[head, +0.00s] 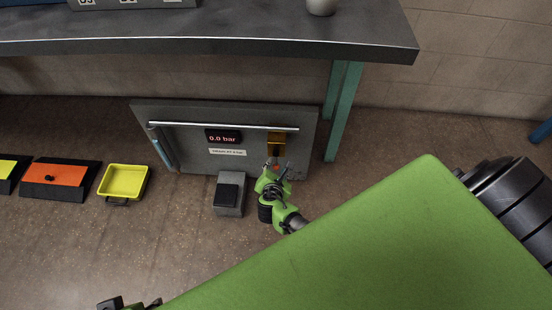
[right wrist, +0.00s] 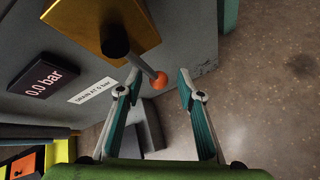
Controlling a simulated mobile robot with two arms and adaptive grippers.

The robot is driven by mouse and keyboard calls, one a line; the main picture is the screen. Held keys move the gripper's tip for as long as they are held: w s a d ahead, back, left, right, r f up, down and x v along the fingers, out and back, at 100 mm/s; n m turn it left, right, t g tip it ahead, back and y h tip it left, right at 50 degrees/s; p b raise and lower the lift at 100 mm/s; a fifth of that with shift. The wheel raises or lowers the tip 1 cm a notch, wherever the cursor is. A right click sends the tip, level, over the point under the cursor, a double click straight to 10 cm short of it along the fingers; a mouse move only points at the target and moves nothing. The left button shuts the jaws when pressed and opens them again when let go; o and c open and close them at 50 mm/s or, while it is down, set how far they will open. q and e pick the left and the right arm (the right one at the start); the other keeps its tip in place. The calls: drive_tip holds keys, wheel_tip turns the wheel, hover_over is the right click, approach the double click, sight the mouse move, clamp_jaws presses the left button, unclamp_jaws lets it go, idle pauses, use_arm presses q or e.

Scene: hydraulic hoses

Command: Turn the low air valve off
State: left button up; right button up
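The low air valve is a brass block (right wrist: 105,25) with a black hub (right wrist: 115,42) and a thin grey lever (right wrist: 141,65) ending in an orange ball (right wrist: 160,80). In the head view the brass block (head: 277,139) sits at the right of the grey panel (head: 185,108) under the bench. My right gripper (right wrist: 158,85) is open, and the orange ball shows between its fingertips. I cannot tell whether either finger touches it. In the head view my right gripper (head: 274,168) is just below the brass block. My left gripper (head: 130,304) is only partly seen at the bottom edge.
The display (head: 222,136) reads 0.0 bar, with a drain label (head: 227,152) below it. A grey pedal box (head: 229,205) stands on the floor left of my right gripper. A yellow tray (head: 123,181) and orange pad (head: 56,175) lie left. A teal bench leg (head: 342,110) stands right.

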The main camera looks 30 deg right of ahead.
drive_tip(key=v, duration=1)
drive_tip(key=shift+s+r, duration=0.1)
drive_tip(key=shift+s, duration=0.05)
